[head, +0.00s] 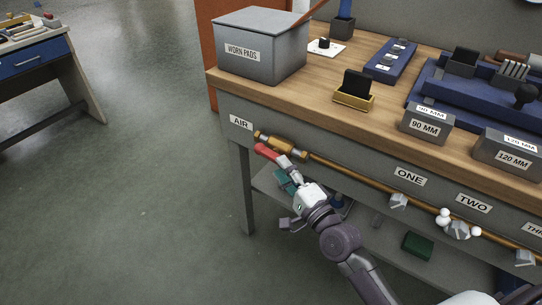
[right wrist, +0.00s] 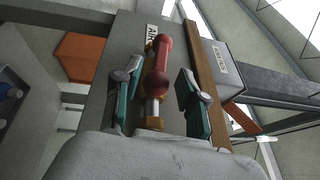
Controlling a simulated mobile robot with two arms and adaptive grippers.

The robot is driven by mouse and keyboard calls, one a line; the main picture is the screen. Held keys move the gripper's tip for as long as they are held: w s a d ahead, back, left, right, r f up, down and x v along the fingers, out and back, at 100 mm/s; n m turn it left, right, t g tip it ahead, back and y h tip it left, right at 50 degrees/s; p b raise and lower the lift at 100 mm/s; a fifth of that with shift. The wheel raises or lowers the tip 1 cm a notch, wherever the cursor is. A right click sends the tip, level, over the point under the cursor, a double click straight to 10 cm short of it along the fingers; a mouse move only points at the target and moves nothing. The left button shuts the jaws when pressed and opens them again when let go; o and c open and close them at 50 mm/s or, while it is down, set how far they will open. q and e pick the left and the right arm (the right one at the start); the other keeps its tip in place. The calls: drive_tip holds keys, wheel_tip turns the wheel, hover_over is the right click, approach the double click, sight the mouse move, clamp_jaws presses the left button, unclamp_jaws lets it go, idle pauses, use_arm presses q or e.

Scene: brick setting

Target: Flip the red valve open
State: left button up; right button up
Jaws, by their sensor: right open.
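The red valve handle (head: 267,152) sits in front of the brass valve body (head: 283,144) on the pipe, under the AIR label at the left end of the bench front. My right gripper (head: 285,172) is at the handle's near end. In the right wrist view the red handle (right wrist: 158,60) lies between the two spread fingers of the open gripper (right wrist: 157,85), with a visible gap on each side. Whether a finger touches it I cannot tell. My left gripper is not in view.
A copper pipe (head: 352,174) runs right along the bench front past labels ONE and TWO. A grey WORN PADS bin (head: 262,50) stands on the bench top (head: 320,88) above the valve. A lower shelf holds a green box (head: 417,246). Floor to the left is clear.

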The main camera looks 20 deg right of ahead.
sight(271, 154)
drive_tip(key=x, duration=0.5)
drive_tip(key=shift+w+a, duration=0.1)
drive_tip(key=shift+w, duration=0.25)
clamp_jaws()
